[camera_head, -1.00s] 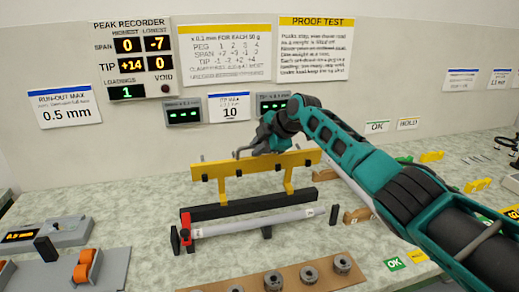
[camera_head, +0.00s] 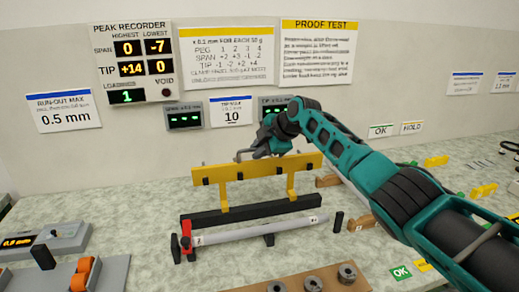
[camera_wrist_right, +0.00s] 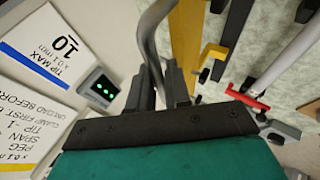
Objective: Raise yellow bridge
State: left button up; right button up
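The yellow bridge (camera_head: 262,169) is a long beam on two legs. Its legs come down at the black bar (camera_head: 250,211) on the bench; I cannot tell whether they touch it. My right gripper (camera_head: 256,151) is at the top edge of the beam, near its middle. My left gripper is out of view.
A grey rod (camera_head: 260,229) lies in front of the black bar, with a red clamp (camera_head: 186,230) at its left end. A brown board (camera_head: 262,287) with round weights (camera_head: 347,272) is at the front. The peak recorder (camera_head: 131,62) hangs on the wall behind.

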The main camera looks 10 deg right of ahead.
jog(key=shift+o, duration=1.3)
jog(key=shift+s+f, duration=0.1)
jog(key=shift+f, duration=0.2)
jog(key=shift+s, duration=0.1)
jog(key=v, duration=1.3)
jog(key=shift+w+r, duration=0.25)
jog(key=shift+r, duration=0.25)
